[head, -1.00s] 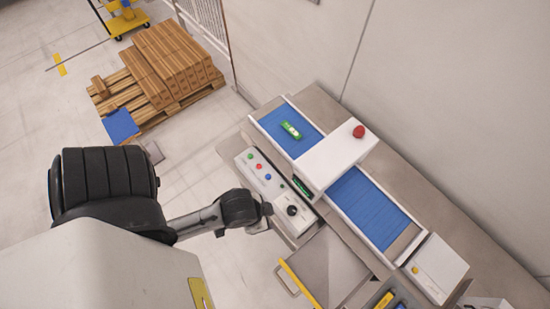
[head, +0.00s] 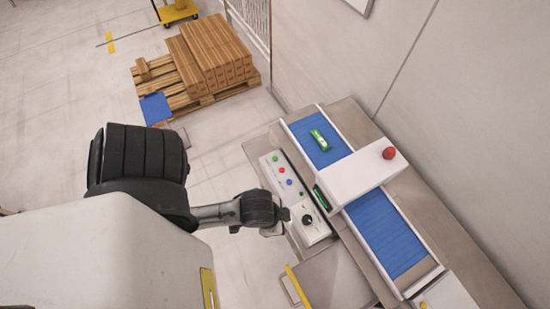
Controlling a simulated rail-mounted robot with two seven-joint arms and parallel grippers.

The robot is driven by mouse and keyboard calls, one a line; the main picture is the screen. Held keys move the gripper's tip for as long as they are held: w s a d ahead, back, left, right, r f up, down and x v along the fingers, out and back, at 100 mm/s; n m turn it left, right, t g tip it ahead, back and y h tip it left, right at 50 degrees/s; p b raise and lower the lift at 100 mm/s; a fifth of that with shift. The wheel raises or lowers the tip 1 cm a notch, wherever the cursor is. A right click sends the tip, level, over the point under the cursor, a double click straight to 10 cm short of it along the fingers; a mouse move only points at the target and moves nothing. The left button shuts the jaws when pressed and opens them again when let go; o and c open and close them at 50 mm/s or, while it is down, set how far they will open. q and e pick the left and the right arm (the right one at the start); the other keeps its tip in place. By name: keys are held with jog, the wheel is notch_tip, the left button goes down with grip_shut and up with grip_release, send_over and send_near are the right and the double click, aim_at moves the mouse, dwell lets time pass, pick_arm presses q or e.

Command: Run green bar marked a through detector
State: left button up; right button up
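The green bar (head: 320,140) lies on the blue conveyor belt (head: 303,130) on the far side of the detector; its letter is too small to read. The detector (head: 352,176) is a white housing bridging the belt, with a red button (head: 389,153) on top. A control panel (head: 285,178) with small coloured buttons and a black knob (head: 307,219) sits along the detector's left side. My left gripper (head: 273,230) is beside the panel's near end, apart from the bar; its fingers are too small and partly hidden to judge. My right gripper is out of view.
The near belt section (head: 385,233) past the housing is empty. A metal flap or bin with a yellow edge (head: 299,287) is below the panel. A pallet of brown boxes (head: 212,55) stands on the floor at the back left. A wall is on the right.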

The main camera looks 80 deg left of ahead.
pick_arm(q)
jog(key=c, duration=0.7)
grip_shut()
jog(key=shift+d, duration=0.15)
jog(key=shift+a, duration=0.2)
dwell(0.3)
